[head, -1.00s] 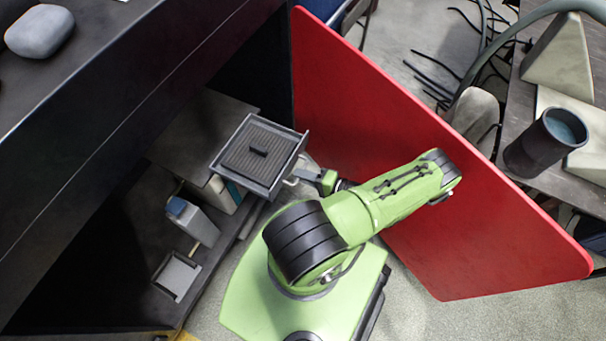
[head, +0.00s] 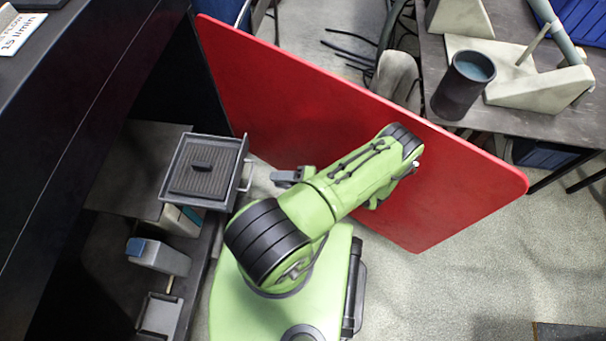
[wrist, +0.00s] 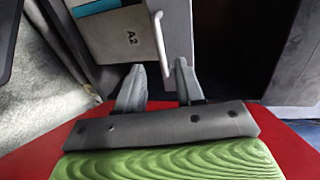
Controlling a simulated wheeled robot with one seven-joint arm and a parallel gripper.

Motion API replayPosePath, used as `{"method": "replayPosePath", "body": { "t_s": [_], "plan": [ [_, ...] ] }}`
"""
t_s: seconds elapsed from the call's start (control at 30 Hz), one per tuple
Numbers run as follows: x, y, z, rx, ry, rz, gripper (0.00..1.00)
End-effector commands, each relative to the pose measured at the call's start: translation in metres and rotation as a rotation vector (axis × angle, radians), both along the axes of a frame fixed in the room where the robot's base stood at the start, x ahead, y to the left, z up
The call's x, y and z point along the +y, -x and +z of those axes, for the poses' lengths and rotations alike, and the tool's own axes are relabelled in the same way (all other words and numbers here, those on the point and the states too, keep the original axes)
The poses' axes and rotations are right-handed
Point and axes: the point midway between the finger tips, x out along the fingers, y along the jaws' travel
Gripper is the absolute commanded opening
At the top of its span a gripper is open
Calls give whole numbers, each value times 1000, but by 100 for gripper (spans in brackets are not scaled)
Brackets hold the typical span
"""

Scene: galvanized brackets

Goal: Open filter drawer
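The filter drawer (head: 178,200) is a dark square tray with a ribbed filter insert (head: 205,175) and a dark grip on top. It juts out from the shelf inside the black cabinet. Its pale bar handle (head: 246,176) faces right, toward my arm. My gripper (head: 276,177) is to the right of the handle, with a visible gap between them. In the wrist view the two grey fingers of my gripper (wrist: 159,67) are apart and empty. A pale handle (wrist: 158,35) lies just ahead, its lower end near the space between the fingertips. A panel (wrist: 115,32) marked A2 is beside it.
The red door (head: 330,110) stands open behind my arm. Lower in the cabinet are a blue-capped container (head: 160,257) and a small tray (head: 158,315). A side table (head: 505,110) with a dark cup (head: 462,88) stands at upper right.

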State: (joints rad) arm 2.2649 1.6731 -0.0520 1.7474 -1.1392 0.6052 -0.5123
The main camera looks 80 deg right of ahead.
Motion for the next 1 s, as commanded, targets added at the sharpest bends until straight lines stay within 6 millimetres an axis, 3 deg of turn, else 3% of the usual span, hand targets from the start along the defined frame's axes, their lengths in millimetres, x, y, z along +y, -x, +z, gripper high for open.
{"method": "replayPosePath", "body": {
  "t_s": [0.1,0.3,1.0],
  "plan": [
    [-2,33,6,3,4,-5,37],
    [-2,65,13,-1,0,-2,37],
    [-2,70,15,-1,-1,0,37]
  ]
}}
